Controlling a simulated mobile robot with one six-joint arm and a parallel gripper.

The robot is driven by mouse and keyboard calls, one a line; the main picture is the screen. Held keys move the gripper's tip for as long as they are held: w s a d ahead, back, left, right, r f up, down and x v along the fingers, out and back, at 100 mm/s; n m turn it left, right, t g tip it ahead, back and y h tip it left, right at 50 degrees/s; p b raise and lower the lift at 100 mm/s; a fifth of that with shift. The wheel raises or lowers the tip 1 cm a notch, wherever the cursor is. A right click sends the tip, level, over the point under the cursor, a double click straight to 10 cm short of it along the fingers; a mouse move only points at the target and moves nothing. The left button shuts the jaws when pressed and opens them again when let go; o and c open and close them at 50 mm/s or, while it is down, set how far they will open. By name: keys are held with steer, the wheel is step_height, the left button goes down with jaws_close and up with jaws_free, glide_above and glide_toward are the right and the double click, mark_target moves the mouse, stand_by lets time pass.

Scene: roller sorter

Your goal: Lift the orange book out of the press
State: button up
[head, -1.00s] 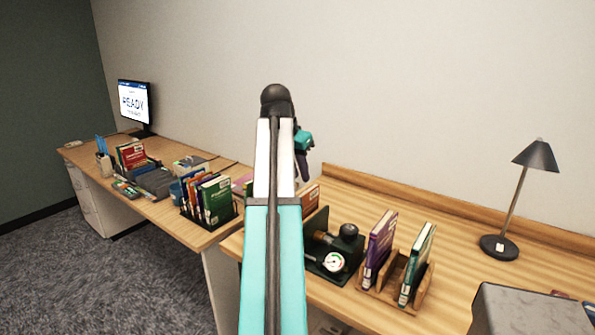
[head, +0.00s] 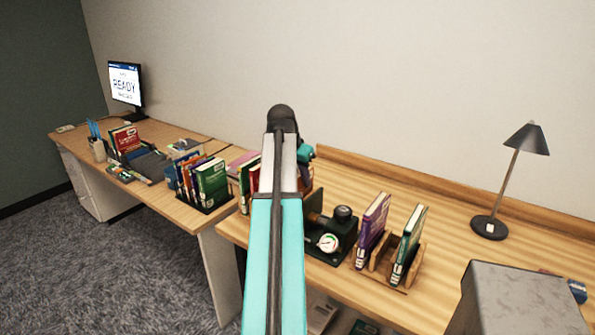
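The press (head: 338,233) is a dark green device with a round white gauge and a black knob, standing on the near wooden desk just right of my arm. I cannot make out an orange book in it; my arm covers the press's left side. My raised arm fills the middle of the head view. A teal part of my wrist shows beside its dark top joint. My gripper's fingers are hidden behind the arm, so their distance from the press does not show.
A wooden rack (head: 382,268) right of the press holds a purple book (head: 373,226) and a green book (head: 408,244). A desk lamp (head: 490,226) stands farther right, a grey box (head: 520,300) in front. Books crowd the left desk (head: 190,217).

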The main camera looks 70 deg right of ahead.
steer(key=shift+x, duration=1.15)
steer(key=shift+c, duration=0.5)
jaws_close()
steer(key=shift+s+a+r+p, duration=0.15)
steer(key=shift+s+p, duration=0.1)
steer(key=shift+p, duration=0.2)
steer(key=shift+r, duration=0.1)
